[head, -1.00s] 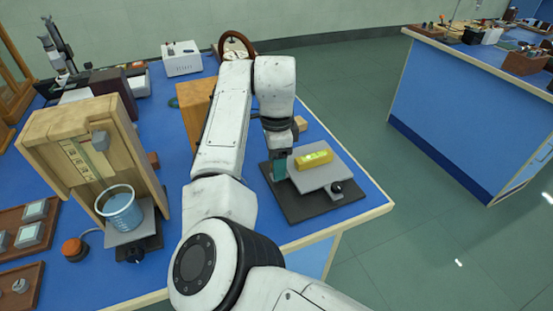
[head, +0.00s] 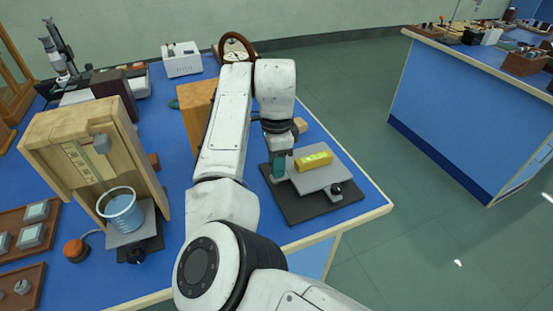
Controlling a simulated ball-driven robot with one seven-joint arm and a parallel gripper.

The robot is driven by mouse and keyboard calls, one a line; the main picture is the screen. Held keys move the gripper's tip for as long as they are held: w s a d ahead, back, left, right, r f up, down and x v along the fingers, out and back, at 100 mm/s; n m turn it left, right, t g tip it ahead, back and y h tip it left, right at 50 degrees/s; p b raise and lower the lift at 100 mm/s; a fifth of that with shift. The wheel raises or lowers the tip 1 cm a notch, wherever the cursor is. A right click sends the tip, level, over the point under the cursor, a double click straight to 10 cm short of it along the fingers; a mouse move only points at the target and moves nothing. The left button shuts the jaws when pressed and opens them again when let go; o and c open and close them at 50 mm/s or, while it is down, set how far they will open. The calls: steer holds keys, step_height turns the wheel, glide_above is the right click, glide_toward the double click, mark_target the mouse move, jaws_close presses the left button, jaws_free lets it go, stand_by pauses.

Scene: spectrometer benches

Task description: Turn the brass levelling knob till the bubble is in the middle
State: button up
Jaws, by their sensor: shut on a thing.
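The yellow spirit level (head: 314,160) lies on a grey tilting plate (head: 318,177) above a dark base (head: 294,210) at the bench's right end. Its bubble is too small to place. My gripper (head: 279,172) points down at the plate's left edge, with its teal fingers beside the plate. It is shut; what it grips is hidden by the fingers and wrist, at the place of the brass levelling knob. The brass knob itself does not show. A black knob (head: 336,188) is on the plate's front right side.
A wooden stand (head: 60,125) and a glass beaker (head: 122,212) on a grey jack are at left. An orange button (head: 75,250) and brown trays (head: 22,285) are near them. A wooden box (head: 196,112) stands behind my arm. Open floor lies right of the bench.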

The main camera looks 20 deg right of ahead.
steer(key=n+p, duration=0.1)
steer(key=p, duration=0.1)
steer(key=n+p, duration=0.2)
steer(key=p, duration=0.1)
steer(key=shift+d+r+n, duration=0.1)
steer(key=shift+r+n, duration=0.2)
steer(key=shift+r, duration=0.05)
steer(key=n+p, duration=0.6)
steer(key=p, duration=0.1)
steer(key=n+p, duration=0.4)
steer(key=shift+f+n, duration=0.15)
steer(key=shift+n, duration=0.25)
steer(key=n+p, duration=0.2)
steer(key=n, duration=0.2)
steer(key=shift+f+n+p, duration=0.1)
steer(key=shift+n+p, duration=0.2)
steer(key=shift+p, duration=0.1)
steer(key=shift+w, duration=0.1)
steer(key=o, duration=1)
steer(key=shift+o, duration=0.2)
step_height(320, 180, up, 11)
steer(key=b, duration=0.1)
steer(key=shift+f, duration=0.15)
